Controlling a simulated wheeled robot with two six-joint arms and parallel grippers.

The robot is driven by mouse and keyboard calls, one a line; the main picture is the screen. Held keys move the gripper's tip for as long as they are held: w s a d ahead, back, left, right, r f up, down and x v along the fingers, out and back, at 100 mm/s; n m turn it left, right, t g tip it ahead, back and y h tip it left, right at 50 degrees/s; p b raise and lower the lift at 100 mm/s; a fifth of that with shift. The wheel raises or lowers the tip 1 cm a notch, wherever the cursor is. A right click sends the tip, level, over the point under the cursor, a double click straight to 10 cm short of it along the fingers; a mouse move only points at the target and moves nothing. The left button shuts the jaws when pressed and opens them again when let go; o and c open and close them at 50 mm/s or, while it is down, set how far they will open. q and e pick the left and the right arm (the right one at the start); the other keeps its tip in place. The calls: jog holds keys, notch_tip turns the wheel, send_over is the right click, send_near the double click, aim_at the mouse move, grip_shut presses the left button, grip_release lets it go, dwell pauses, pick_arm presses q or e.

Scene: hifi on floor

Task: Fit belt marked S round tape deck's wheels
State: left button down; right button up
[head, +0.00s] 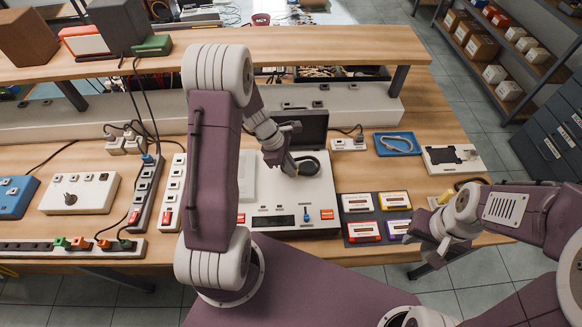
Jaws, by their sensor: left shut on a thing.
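The tape deck (284,219) is a pale box on the bench, with a dark panel, a blue knob and a red label at its front. My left gripper (291,170) is over the deck's top, shut on a black belt (312,167) that shows as a loop at its fingertips. The deck's wheels are hidden or too small to make out, so I cannot tell whether the belt touches them. No S mark is readable. A blue tray (379,150) to the right holds pale loops. My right gripper (427,245) is open and empty near the bench's front edge.
A dark mat (376,215) with several cassettes lies right of the deck. A white device (436,156) stands beyond it. Power strips (172,190), cables and a white switch box (80,193) crowd the left. A shelf (300,45) runs along the back.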

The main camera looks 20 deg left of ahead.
pick_arm(q)
jog(key=shift+f+b, duration=0.5)
jog(key=shift+f, duration=0.2)
dwell(0.6)
jog(key=c, duration=1.4)
grip_release()
jog(key=w+d+p+v, duration=0.1)
jog(key=p+v, duration=0.6)
jog(key=v, duration=0.7)
jog(key=shift+s+d+r, duration=0.3)
jog(key=shift+r, duration=0.4)
